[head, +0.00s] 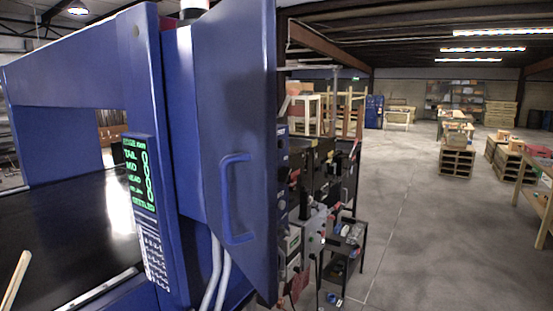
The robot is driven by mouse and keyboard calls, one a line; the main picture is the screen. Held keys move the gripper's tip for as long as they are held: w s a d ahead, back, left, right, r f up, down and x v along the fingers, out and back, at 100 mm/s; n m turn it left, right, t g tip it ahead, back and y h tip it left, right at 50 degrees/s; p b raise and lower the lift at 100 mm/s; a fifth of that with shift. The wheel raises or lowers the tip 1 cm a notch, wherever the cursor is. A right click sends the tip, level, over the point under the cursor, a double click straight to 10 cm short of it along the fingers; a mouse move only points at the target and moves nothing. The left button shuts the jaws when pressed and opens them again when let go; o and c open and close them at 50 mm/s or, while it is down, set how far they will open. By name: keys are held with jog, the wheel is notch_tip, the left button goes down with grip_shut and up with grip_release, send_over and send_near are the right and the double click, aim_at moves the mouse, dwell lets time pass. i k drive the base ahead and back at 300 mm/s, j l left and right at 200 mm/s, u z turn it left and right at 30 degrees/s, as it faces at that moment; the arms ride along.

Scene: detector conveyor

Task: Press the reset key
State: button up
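A narrow control panel (140,205) is mounted on the blue detector housing (62,75) at the left. Its dark display (138,175) shows lines of green text, the lowest seeming to read "SETTLED", with a column of green round marks beside them. Below the display is a pale keypad area (155,255) with several small keys or labels. They are too small to read, so I cannot tell which is the reset key. My gripper is not in view.
A black conveyor belt (70,235) runs through the opening at left, with a pale stick (15,280) above or on it. A blue cabinet door (235,130) with a handle (236,200) stands right of the panel.

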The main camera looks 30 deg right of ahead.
aim_at(281, 143)
jog(key=i+l, duration=0.1)
jog(key=l, duration=0.85)
jog(key=i+l, duration=0.15)
jog(key=l, duration=0.3)
